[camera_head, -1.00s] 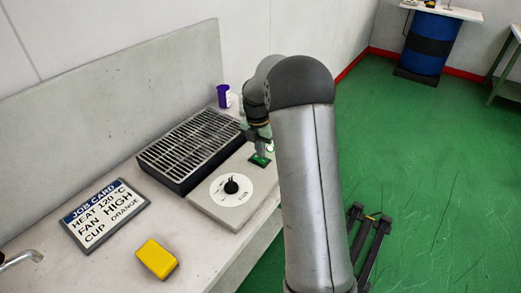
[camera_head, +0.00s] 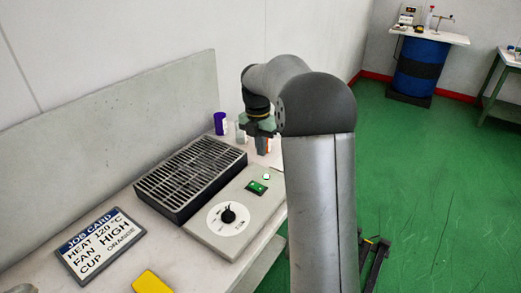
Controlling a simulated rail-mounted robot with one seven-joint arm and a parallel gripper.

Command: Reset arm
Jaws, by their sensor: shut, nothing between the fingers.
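My gripper (camera_head: 263,150) is shut and empty. It hangs fingers down above the far end of the control panel (camera_head: 206,245), apart from the panel. A dark round dial knob (camera_head: 228,215) on a white disc shows on the panel. Behind it are a green rocker switch (camera_head: 257,187) and a small bright green-white light (camera_head: 266,177). My arm crosses the middle of the view and hides part of the bench behind it.
A black grille unit (camera_head: 191,181) stands left of the panel. A purple cup (camera_head: 220,124) and a pale cup (camera_head: 240,132) stand behind, near my gripper. A job card (camera_head: 100,246) and yellow block (camera_head: 153,282) lie in front. A blue drum table (camera_head: 418,68) stands at the back right.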

